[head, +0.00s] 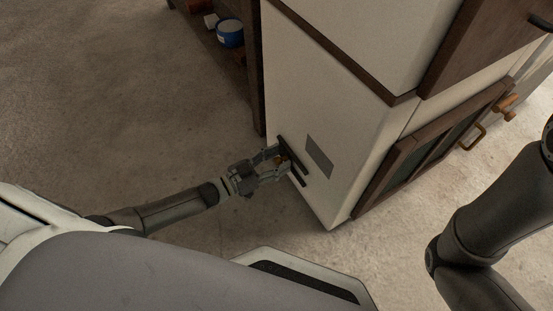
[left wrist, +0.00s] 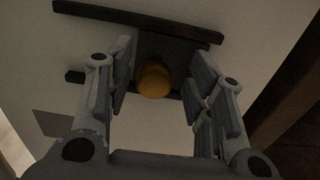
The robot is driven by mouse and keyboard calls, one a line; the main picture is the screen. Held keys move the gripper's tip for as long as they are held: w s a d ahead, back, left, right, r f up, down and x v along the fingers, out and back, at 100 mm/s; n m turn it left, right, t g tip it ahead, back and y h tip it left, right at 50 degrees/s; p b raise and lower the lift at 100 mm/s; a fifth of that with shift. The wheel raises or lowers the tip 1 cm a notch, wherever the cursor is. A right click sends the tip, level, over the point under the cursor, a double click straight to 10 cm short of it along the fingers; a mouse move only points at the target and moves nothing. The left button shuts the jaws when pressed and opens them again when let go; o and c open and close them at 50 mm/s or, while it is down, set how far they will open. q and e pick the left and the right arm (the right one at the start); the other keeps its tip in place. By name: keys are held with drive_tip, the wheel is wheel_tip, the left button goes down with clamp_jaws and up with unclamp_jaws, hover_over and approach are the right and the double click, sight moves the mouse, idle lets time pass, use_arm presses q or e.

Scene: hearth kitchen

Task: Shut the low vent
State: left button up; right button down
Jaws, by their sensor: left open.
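The low vent is on the side of the white hearth unit. It has two dark rails (head: 292,160), a dark sliding plate (left wrist: 172,46) between them, and a round yellow-brown knob (left wrist: 154,79) on the plate. A grey rectangle (head: 319,157), perhaps the vent opening, lies beside the rails and looks uncovered; it also shows at the lower left of the left wrist view (left wrist: 52,123). My left gripper (head: 281,164) is open at the plate, its fingers on either side of the knob. I cannot tell whether they touch it. My right gripper is out of view.
A glazed door (head: 432,148) with a wooden handle is on the unit's front, with a dark wooden door (head: 480,45) above. A dark shelf (head: 252,70) holding a blue tin (head: 230,33) stands behind. The concrete floor (head: 130,110) at left is clear.

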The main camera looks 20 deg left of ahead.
use_arm(q)
drive_tip(key=v, duration=1.2)
drive_tip(key=shift+w, duration=0.1)
